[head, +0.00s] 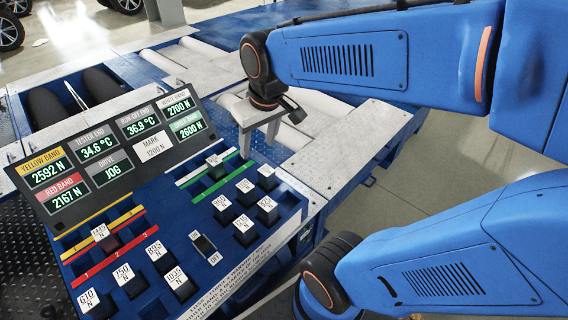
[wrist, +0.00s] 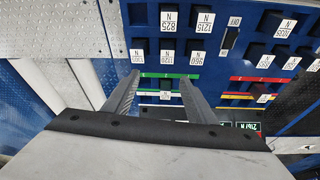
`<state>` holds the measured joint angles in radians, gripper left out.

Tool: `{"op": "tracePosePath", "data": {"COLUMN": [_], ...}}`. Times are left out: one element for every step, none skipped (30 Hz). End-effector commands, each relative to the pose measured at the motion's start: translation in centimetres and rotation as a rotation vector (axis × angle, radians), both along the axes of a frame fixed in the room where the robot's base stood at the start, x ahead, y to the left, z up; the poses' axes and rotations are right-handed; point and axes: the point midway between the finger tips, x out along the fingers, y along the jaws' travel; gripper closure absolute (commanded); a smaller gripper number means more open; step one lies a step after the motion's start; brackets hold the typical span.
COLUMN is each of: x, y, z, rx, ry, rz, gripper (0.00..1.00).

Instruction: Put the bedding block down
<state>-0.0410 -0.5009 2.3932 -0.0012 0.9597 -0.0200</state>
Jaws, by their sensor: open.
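My gripper (head: 259,144) is open over the far right part of the blue console, near the white and green bands. In the wrist view its two fingers (wrist: 159,80) are apart with nothing clamped between them. A dark block with a white label (head: 214,160) sits in a slot between the white and green bands; in the wrist view it shows beyond the fingers (wrist: 165,95). No block is marked as the bedding block, so I cannot tell which one it is. A block labelled 1441 N (head: 101,233) sits between the yellow and red bands.
Several labelled blocks stand in console pockets, among them 750 N (head: 123,274) and 1215 N (head: 243,225). A switch (head: 205,246) lies between the groups. The tilted readout panel (head: 107,150) stands behind, showing JOG. Rollers (head: 47,112) and pale plates lie beyond.

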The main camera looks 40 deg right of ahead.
Motion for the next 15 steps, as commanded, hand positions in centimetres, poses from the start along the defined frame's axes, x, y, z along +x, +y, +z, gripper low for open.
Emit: {"op": "tracePosePath", "data": {"x": [-1.3,-2.0,-2.9,-3.6,-4.2,-5.0,-5.7,-6.2,-6.8,-7.3,-7.7,-8.2,-8.4,-8.7,-8.9], "y": [-0.2,-0.3,-0.5,-0.6,-0.6,-0.8,-0.8,-0.9,-1.0,-1.0,-1.1,-1.1,-1.1,-1.2,-1.2], "z": [0.1,0.1,0.1,0.1,0.0,0.0,-0.1,-0.2,-0.3,-0.4,-0.5,-0.6,-0.7,-0.8,-0.9], "rx": [0.001,0.002,0.003,0.003,0.004,0.005,0.005,0.006,0.006,0.008,0.008,0.008,0.009,0.009,0.009], "ry": [-0.019,-0.027,-0.039,-0.048,-0.056,-0.068,-0.075,-0.083,-0.092,-0.098,-0.103,-0.110,-0.114,-0.117,-0.120], "rz": [-0.007,-0.011,-0.017,-0.022,-0.025,-0.030,-0.034,-0.037,-0.041,-0.044,-0.046,-0.050,-0.051,-0.053,-0.055], "gripper": [0.49,0.49,0.49,0.49,0.49,0.49,0.49,0.49,0.49,0.49,0.49,0.49,0.49,0.49,0.49]}}
